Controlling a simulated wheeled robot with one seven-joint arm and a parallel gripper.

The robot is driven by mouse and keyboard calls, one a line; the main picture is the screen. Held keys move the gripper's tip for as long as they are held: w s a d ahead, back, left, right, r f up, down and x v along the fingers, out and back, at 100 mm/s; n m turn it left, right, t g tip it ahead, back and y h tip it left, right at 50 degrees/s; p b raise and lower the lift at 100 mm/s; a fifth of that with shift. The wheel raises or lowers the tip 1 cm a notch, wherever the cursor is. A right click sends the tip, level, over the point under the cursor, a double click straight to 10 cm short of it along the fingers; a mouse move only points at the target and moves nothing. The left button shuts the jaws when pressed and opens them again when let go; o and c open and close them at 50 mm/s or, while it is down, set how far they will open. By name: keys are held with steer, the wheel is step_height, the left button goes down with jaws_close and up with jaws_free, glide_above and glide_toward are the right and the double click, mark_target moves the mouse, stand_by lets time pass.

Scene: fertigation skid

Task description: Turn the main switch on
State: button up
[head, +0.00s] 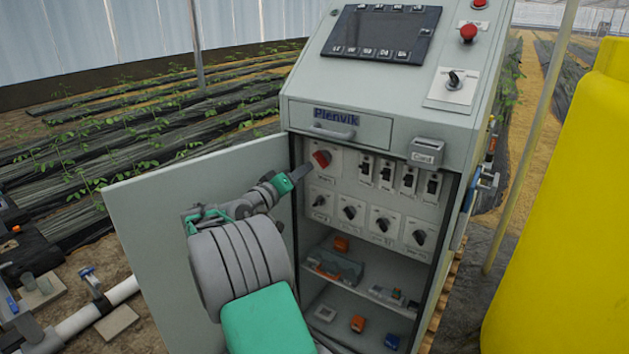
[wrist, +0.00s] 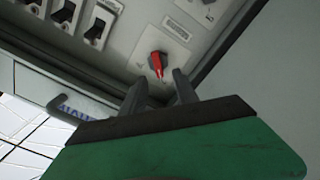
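The main switch is a red rotary knob (head: 321,158) on a pale plate at the upper left inside the open cabinet. In the wrist view the red knob (wrist: 156,62) sits just beyond my fingertips, its pointed end near the gap between them. My gripper (head: 303,171) reaches in from the lower left, close to the knob. In the wrist view my gripper (wrist: 161,80) is open, with a finger on each side of the gap. I cannot tell whether either finger touches the knob. The label around the knob is too small to read.
The cabinet door (head: 190,215) stands open on the left, beside my arm. Breakers (head: 387,174) and dark rotary switches (head: 350,212) are right of and below the knob. A drawer (head: 340,128) is above. A yellow tank (head: 570,220) stands at the right.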

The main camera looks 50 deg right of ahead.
mark_target(318, 160)
steer(key=d, duration=0.7)
steer(key=shift+w+d+r, duration=0.3)
steer(key=shift+c, duration=0.3)
jaws_close()
